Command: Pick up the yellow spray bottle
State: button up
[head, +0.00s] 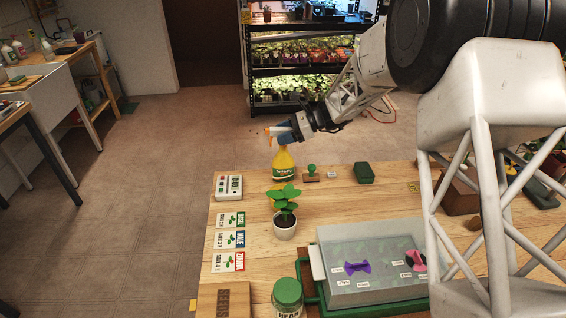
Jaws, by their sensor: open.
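The yellow spray bottle (284,163) stands upright near the far edge of the wooden table, behind a potted seedling. Its body has a green and white label. My gripper (283,134) reaches in from the right at the height of the bottle's top, directly over the yellow body in the picture. The gripper is open, and small orange parts show beside its fingers. The fingers cover most of the bottle's neck and spray head. I cannot tell whether they touch it.
A potted seedling (285,224) stands in front of the bottle. A white device (228,186) lies left, and a stamp (311,173) and green block (364,172) lie right. A lidded tray (372,295) and green-lidded jar (287,297) are nearer. Seed cards line the left edge.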

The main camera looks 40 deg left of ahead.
grip_shut()
dwell(0.3)
jog(key=shift+r, duration=0.15)
jog(key=shift+r, duration=4.9)
